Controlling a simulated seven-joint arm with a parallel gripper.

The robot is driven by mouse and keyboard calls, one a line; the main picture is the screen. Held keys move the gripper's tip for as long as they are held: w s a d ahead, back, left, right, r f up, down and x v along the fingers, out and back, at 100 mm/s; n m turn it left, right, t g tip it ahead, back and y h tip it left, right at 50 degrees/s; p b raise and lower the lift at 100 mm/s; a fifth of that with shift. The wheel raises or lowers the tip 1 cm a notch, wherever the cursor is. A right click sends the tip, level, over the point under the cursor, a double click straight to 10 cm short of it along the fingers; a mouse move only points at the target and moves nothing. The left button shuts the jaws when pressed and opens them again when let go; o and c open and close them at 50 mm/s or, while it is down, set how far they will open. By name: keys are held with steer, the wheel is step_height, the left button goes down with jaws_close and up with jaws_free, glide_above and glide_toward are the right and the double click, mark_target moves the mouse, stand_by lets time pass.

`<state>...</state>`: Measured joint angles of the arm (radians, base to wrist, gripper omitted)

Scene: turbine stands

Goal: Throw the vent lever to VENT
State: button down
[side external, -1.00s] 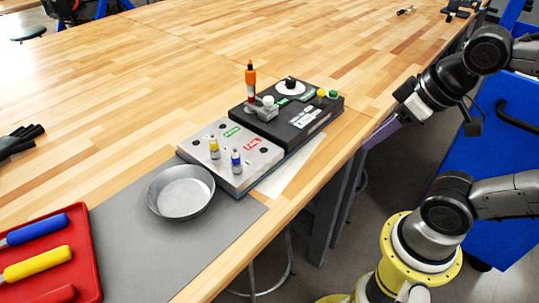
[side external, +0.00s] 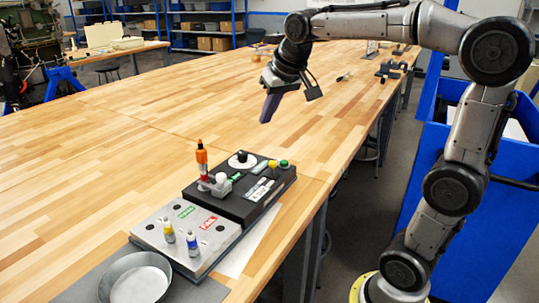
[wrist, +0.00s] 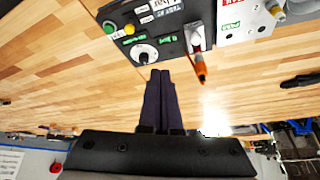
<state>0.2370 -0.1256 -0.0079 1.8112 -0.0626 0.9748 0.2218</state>
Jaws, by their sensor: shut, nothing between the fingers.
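The lever with an orange grip (side external: 201,154) stands roughly upright on the black control box (side external: 232,204), beside a grey bracket with a pale round knob (side external: 221,178). In the wrist view the orange grip (wrist: 201,72) points toward the camera, right of my fingers. Green labels lie near the lever, but their words are too small to read surely. My gripper (side external: 268,117) is shut and empty, above the table behind and right of the box. Its closed fingers (wrist: 157,75) also show in the wrist view, apart from the lever and near the black dial (wrist: 144,56).
A grey panel (side external: 168,222) with green and red labels and yellow and blue pegs adjoins the box. A metal bowl (side external: 137,284) lies in front. Yellow (side external: 272,164) and green (side external: 283,163) buttons sit at the box's right.

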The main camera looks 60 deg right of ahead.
steer(key=m+g, duration=0.1)
glide_above(273, 168)
steer(key=w+a, duration=0.1)
steer(key=w, duration=0.1)
step_height(273, 168, down, 4)
steer(key=shift+m+g, duration=0.5)
steer(key=shift+m, duration=0.1)
steer(key=d+f, duration=0.1)
steer(key=w+d+f, duration=0.1)
steer(key=d+f, duration=0.1)
steer(key=shift+d+f, duration=0.25)
steer(key=shift+f, duration=0.05)
steer(key=x, duration=1)
steer(key=shift+s+d+f, duration=0.1)
steer(key=shift+f, duration=0.15)
steer(key=shift+s+a+r, duration=0.15)
steer(key=shift+s+a, duration=0.25)
steer(key=shift+s, duration=0.15)
steer(key=shift+s+a+r, duration=0.15)
steer(key=shift+s+a, duration=0.25)
steer(key=shift+s, duration=0.1)
steer(key=shift+s+a, duration=0.4)
steer(key=shift+s, duration=0.2)
